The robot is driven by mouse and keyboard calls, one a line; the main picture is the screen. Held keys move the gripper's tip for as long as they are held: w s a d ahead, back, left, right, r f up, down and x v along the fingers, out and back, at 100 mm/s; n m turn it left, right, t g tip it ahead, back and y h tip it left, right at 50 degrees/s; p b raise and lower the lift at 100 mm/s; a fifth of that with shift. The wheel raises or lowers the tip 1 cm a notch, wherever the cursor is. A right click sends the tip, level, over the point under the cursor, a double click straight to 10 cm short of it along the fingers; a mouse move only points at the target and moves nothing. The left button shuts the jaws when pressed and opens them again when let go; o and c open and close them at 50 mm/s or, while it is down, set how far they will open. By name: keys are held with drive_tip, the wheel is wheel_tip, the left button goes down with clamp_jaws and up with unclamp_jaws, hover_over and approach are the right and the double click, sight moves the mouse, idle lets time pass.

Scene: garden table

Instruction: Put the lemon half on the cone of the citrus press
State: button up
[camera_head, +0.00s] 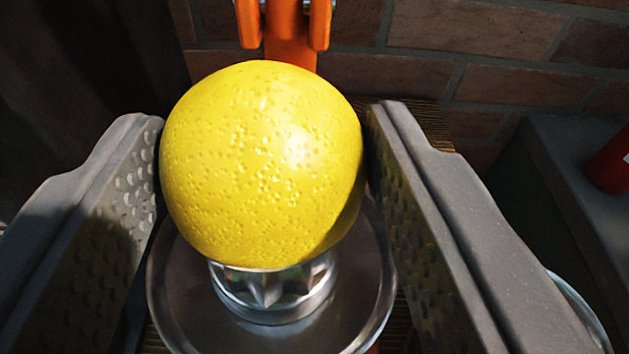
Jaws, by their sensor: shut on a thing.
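The lemon half (262,165) is yellow and dimpled, with its rounded peel side facing me. My gripper (266,115) is shut on it, with one grey studded jaw at each side. The citrus press (165,285) is a round metallic dish below the lemon half. Its ridged cone (275,293) shows just under the lemon's lower edge. The top of the cone is hidden behind the lemon half. I cannot tell whether the lemon half touches the cone or is held just above it. The cut face is out of sight.
An orange bracket (287,45) stands upright right behind the lemon half. A brick wall (480,30) closes off the back. At the right are a grey ledge (575,150) with a red object (611,165) and a curved pale rim (578,298) partly behind the right jaw.

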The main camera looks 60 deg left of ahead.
sight(279, 284)
drive_tip(key=shift+f+b, duration=0.6)
drive_tip(key=shift+f, duration=1.15)
drive_tip(key=shift+r, duration=0.1)
drive_tip(key=o, duration=1)
drive_tip(key=shift+c, duration=0.2)
drive_tip(key=p+v, duration=0.1)
drive_tip(key=v, duration=1.1)
drive_tip(key=shift+p, duration=0.35)
